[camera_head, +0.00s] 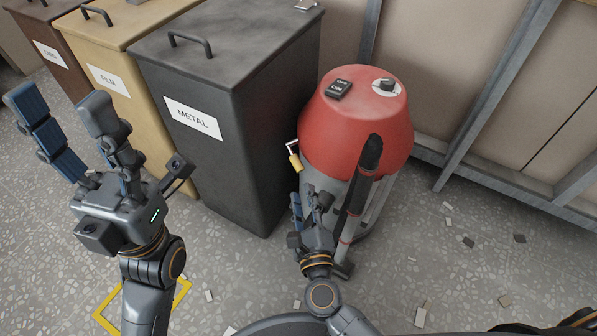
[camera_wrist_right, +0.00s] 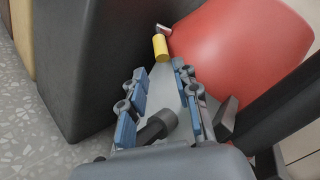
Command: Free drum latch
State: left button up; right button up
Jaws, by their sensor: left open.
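A vacuum drum with a red lid (camera_head: 352,125) and a grey body (camera_head: 322,180) stands right of the black bin. A latch with a yellow grip (camera_head: 294,161) sticks out on the lid's left lower side; it also shows in the right wrist view (camera_wrist_right: 160,47). My right gripper (camera_head: 309,203) is below the latch, beside the grey body. In the wrist view its blue-padded fingers (camera_wrist_right: 163,80) are apart, with the latch beyond their tips and nothing gripped. My left gripper (camera_head: 60,108) is open and empty, in front of the bins at the left.
A black METAL bin (camera_head: 240,85) stands close to the drum's left, with tan FILM (camera_head: 120,55) and brown (camera_head: 50,45) bins beyond. A dark hose or wand (camera_head: 360,185) stands at the drum's front. Rubble (camera_head: 468,241) lies on the floor at right. A wall frame (camera_head: 500,90) is behind.

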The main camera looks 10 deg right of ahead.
aim_at(299, 172)
jog(key=w+b, duration=0.1)
jog(key=w, duration=0.7)
jog(key=shift+a, duration=0.15)
jog(key=shift+c, duration=0.2)
grip_shut()
